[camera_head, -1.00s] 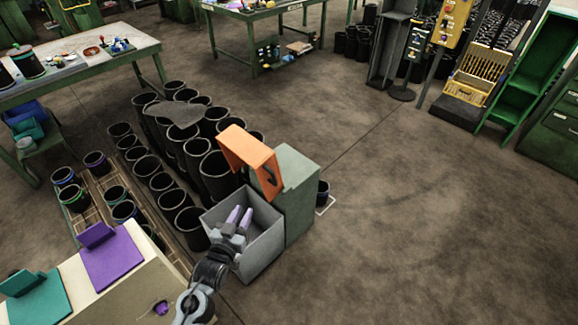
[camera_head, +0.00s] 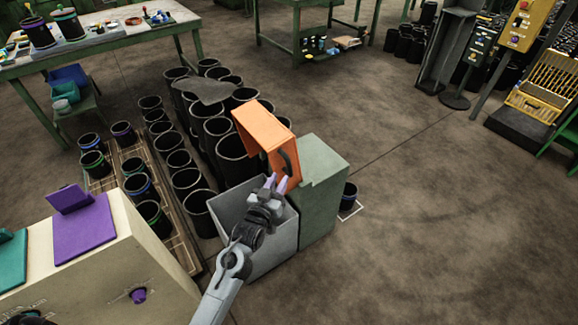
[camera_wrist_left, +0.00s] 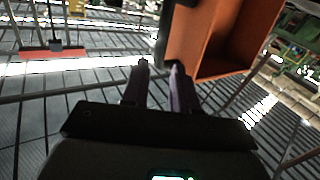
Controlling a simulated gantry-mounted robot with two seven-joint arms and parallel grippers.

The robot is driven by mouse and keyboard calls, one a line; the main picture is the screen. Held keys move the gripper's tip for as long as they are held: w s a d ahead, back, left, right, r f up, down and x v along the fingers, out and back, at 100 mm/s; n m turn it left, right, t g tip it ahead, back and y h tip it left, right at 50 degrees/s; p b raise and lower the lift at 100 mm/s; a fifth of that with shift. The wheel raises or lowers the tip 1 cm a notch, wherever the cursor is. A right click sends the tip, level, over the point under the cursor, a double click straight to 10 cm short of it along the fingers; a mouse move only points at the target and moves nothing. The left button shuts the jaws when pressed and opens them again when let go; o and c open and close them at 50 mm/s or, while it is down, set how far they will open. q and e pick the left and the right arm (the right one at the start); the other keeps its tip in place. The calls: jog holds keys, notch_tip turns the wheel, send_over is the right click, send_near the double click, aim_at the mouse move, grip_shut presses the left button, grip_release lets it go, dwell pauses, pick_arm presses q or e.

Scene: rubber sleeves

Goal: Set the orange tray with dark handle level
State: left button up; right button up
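The orange tray (camera_head: 262,128) is tilted at the edge of the grey-green cabinet (camera_head: 322,185), above the open grey bin (camera_head: 284,236). Its dark curved handle (camera_head: 287,162) is on the face toward me. My left gripper (camera_head: 276,183) is just below the handle, with its two purplish fingers apart and nothing seen between them. In the left wrist view the tray (camera_wrist_left: 215,45) is ahead and to the right of the fingers (camera_wrist_left: 160,68). A dark strip at its left edge, probably the handle, is close beyond the fingertips; contact cannot be told. My right gripper is not in view.
Rows of black sleeves (camera_head: 186,181) stand left of the bin. A beige console (camera_head: 100,265) with a purple panel (camera_head: 84,230) is at lower left. A small black sleeve (camera_head: 349,195) stands right of the cabinet. The floor (camera_head: 430,240) to the right is clear.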

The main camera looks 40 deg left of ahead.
aim_at(287, 165)
pick_arm(q)
jog(key=b+x, duration=0.2)
jog(key=x, duration=0.6)
jog(key=shift+w+a, duration=0.15)
jog(key=shift+w, duration=0.15)
grip_shut()
